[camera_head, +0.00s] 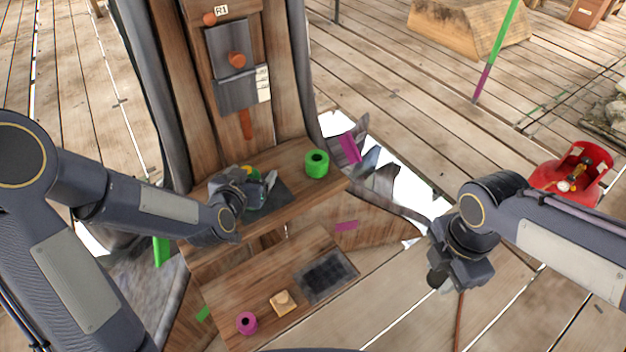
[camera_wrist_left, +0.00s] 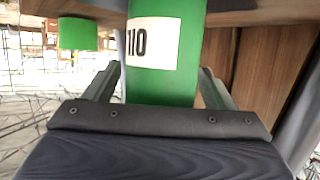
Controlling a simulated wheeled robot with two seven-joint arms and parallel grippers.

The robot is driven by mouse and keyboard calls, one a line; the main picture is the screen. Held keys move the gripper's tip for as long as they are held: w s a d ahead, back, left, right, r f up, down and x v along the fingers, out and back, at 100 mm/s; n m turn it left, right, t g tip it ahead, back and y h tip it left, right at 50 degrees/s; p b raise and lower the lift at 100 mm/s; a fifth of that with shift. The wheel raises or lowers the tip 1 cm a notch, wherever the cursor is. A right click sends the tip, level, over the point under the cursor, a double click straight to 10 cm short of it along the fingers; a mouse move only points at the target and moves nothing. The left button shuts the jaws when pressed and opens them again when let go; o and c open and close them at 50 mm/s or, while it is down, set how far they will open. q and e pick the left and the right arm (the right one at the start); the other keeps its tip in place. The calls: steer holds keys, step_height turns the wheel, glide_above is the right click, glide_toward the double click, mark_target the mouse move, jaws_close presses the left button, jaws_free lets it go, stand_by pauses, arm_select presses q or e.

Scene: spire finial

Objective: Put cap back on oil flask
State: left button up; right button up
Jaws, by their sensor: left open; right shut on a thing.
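The green oil flask (camera_wrist_left: 165,50) with a white label stands between the open fingers of my left gripper (camera_wrist_left: 160,85) in the left wrist view. In the head view only a green and yellow bit of the flask (camera_head: 248,171) shows past my left gripper (camera_head: 258,180) at the upper wooden shelf; the wrist hides the rest. My right gripper (camera_head: 446,276), out to the right and clear of the shelves, is shut on a small dark thing (camera_head: 436,279), possibly the cap; it is too small to be sure.
A green cylinder with a dark top hole (camera_head: 317,164) stands on the upper shelf, right of the flask. The lower shelf (camera_head: 240,290) holds a magenta cylinder (camera_head: 246,323), a pale wooden block with a knob (camera_head: 284,302) and a black grid mat (camera_head: 327,275). Wooden panels rise behind.

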arm_select(q)
steer(key=c, duration=1.1)
